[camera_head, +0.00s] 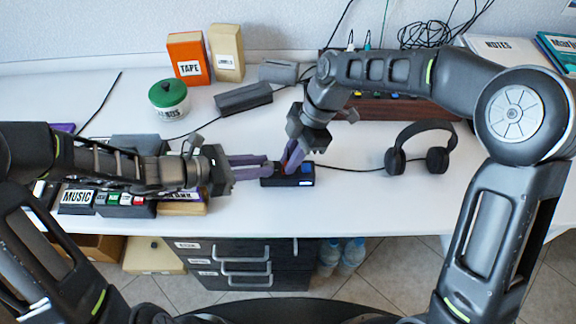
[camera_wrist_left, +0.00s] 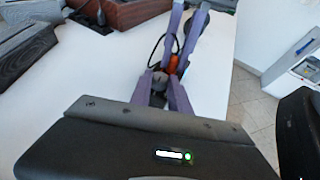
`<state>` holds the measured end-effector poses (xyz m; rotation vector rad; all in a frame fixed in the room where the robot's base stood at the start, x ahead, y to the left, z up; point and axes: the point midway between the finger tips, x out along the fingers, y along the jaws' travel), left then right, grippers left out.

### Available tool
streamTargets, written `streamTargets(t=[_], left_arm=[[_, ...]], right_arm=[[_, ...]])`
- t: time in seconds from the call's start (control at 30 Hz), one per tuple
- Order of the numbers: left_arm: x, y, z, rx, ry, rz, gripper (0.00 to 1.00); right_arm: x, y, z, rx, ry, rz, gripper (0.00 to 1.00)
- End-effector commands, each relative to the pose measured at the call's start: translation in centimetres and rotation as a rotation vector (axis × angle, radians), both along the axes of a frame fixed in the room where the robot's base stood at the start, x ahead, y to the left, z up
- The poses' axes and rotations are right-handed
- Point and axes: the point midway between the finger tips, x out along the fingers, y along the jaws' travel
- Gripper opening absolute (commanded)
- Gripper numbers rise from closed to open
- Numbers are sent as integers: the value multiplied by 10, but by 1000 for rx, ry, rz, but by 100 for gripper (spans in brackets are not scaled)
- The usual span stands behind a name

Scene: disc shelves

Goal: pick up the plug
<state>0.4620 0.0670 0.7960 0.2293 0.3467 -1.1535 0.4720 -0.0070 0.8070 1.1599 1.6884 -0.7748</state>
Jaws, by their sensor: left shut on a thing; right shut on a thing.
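A small dark block (camera_head: 298,182) with a blue part on top lies near the front edge of the white table. My left gripper (camera_head: 275,167) reaches in from the left and is shut at the block's left end, on a dark piece (camera_wrist_left: 158,84). My right gripper (camera_head: 290,162) points down over the block and is shut on a red-orange piece (camera_wrist_left: 173,64), which shows between its purple fingers. The fingers hide most of both pieces. I cannot tell for certain which one is the plug, or whether the red-orange piece still touches the block.
A green-lidded jar (camera_head: 168,98), an orange TAPE box (camera_head: 187,58) and a dark grey box (camera_head: 243,97) stand behind. A MUSIC box (camera_head: 77,198) is under my left arm.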

Motion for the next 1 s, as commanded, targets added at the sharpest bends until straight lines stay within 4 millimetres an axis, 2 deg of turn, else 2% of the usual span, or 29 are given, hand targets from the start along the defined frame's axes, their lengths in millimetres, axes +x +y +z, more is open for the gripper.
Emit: streamTargets(t=[0.63,0.77,1.0], left_arm=[[0,0,0,0,0,0,0],[0,0,0,0,0,0,0],[0,0,0,0,0,0,0]], right_arm=[[0,0,5,0,-1,1,0],[1,0,20,1,-3,-1,0],[1,0,66,1,-3,0,0]])
